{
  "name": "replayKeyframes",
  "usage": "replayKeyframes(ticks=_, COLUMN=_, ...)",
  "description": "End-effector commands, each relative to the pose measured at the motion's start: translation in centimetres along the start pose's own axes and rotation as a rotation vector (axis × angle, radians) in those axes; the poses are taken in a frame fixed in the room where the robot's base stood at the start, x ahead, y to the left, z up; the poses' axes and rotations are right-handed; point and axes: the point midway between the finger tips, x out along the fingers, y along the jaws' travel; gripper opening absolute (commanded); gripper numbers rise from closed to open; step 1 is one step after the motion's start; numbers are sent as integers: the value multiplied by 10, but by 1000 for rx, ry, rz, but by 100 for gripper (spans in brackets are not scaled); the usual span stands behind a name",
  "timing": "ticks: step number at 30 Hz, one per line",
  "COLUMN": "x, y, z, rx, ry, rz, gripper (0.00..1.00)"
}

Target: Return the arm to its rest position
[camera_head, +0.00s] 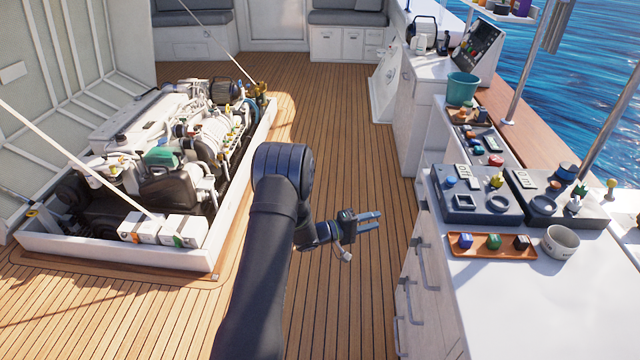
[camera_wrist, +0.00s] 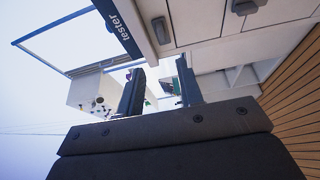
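My gripper (camera_head: 379,220) is in the head view, over the deck between the engine hatch and the white counter. It points right, toward the counter's drawer front, and is apart from it. Its two fingers are spread with nothing between them. In the wrist view the gripper (camera_wrist: 160,75) also shows two separate fingers with an empty gap. My dark arm (camera_head: 268,230) rises from the bottom of the head view and bends at a large round joint.
The open engine hatch with the engine (camera_head: 165,150) lies left. The deck (camera_head: 350,130) between is clear.

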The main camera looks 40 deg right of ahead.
Motion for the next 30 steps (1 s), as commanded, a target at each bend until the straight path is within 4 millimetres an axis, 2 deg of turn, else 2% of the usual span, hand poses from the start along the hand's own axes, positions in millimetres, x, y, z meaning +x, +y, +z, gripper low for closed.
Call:
replayKeyframes(ticks=5, x=21, y=0, z=1, rx=2, ry=-3, rz=0, gripper=34)
replayKeyframes(ticks=24, x=144, y=0, z=1, rx=1, ry=-2, rz=1, gripper=34)
replayKeyframes(ticks=30, x=166, y=0, z=0, rx=1, ry=-1, rz=0, gripper=34)
